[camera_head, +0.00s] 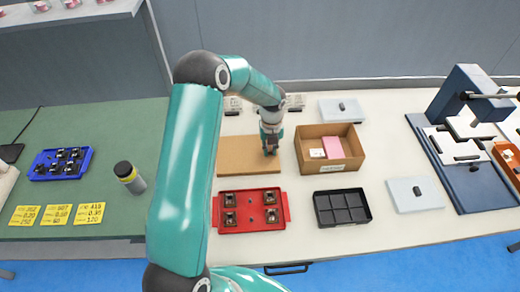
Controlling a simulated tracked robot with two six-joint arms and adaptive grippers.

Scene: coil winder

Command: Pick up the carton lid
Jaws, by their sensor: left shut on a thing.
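The carton lid (243,158) is a flat brown board lying on the pale bench, left of the open carton (357,160). My left gripper (271,149) points down at the lid's right part and is shut on it. The fingertips are small and partly hidden, so the exact grip is hard to see. The lid looks level, and I cannot tell whether it is clear of the bench. The open carton holds a pink item and small white items. My right gripper is not in view.
A red tray (281,212) with several parts sits in front of the lid. A black compartment tray (341,222) is empty. Two grey plates with dark knobs (400,201) (330,114) lie nearby. A blue machine (449,170) stands right. A dark-capped bottle (133,180) stands left.

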